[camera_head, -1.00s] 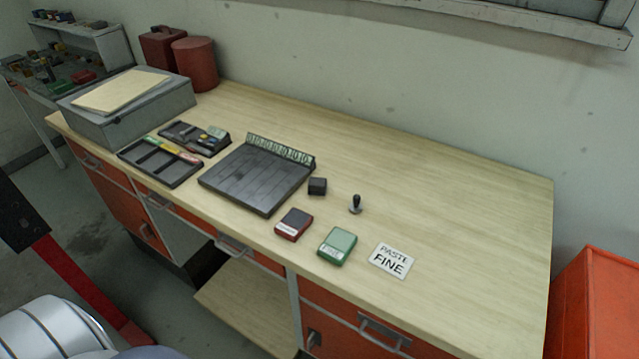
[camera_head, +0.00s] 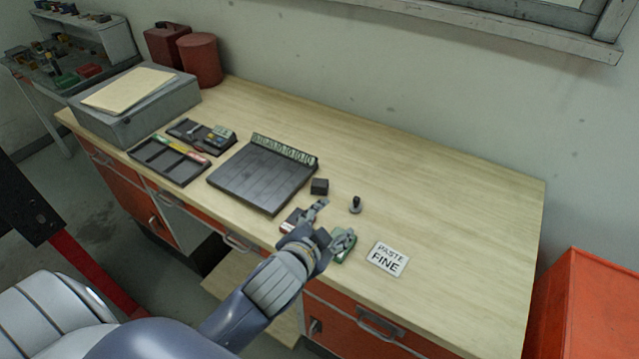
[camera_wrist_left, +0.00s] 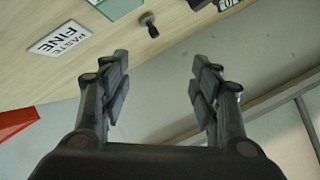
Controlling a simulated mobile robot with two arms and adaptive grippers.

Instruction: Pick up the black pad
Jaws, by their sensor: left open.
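A small black block (camera_head: 319,186) sits on the wooden workbench just right of the large dark tray. A dark-topped pad with a red base (camera_head: 289,220) lies nearer the front edge, partly hidden by my left gripper. A green pad (camera_head: 344,255) beside it is also partly covered. My left gripper (camera_head: 330,225) is open and empty, over these two pads in the head view. Its spread fingers (camera_wrist_left: 161,65) show in the wrist view with nothing between them. That view also shows an edge of the green pad (camera_wrist_left: 122,6). My right gripper is not in view.
A black-handled stamp (camera_head: 355,205) stands right of the block, and a "PASTE FINE" card (camera_head: 388,259) lies farther right. The large dark tray (camera_head: 250,183) and smaller trays (camera_head: 160,168) are left. The bench's right side is clear. An orange cabinet (camera_head: 590,310) stands beyond.

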